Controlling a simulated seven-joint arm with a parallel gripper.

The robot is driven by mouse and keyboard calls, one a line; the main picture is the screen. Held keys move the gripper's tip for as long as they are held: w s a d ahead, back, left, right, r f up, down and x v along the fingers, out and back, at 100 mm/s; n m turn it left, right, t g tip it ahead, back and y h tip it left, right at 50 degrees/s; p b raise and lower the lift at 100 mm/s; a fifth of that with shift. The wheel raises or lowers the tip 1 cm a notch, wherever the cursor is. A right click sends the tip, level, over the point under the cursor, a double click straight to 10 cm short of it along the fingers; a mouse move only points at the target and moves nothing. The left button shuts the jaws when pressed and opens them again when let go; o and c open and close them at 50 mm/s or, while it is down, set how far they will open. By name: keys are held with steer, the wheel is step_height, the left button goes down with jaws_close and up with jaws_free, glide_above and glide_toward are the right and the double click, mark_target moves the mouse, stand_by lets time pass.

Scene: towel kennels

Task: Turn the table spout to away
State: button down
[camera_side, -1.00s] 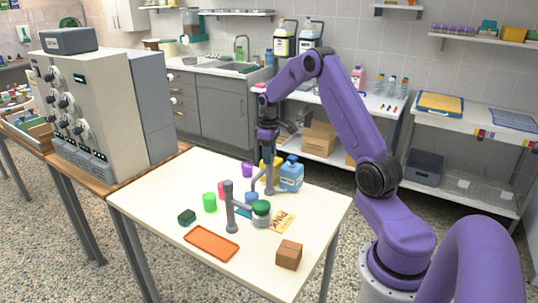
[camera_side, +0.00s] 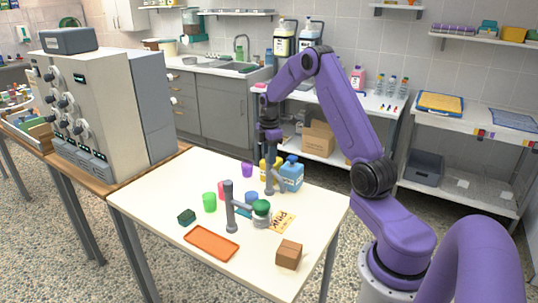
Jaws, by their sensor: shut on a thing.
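The table spout (camera_side: 269,180) is a grey upright post with a side arm, standing toward the back right of the white table. My gripper (camera_side: 271,152) points down at the top of it and is shut on it; the fingertips are small and partly lost against the grey. The spout's side arm appears to reach to the right, close in front of the blue bottle (camera_side: 292,174). A second grey post (camera_side: 231,208) with a side arm stands nearer the front, beside a green-topped grey pot (camera_side: 262,211).
A yellow bottle (camera_side: 264,168) is close behind the spout. The front left is clear.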

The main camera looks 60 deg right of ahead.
steer(key=n, duration=0.3)
steer(key=shift+n, duration=2.1)
steer(key=c, duration=0.8)
jaws_free()
steer(key=shift+r, duration=0.15)
step_height(320, 180, up, 17)
steer(key=shift+s+r, duration=0.1)
steer(key=shift+s, duration=0.05)
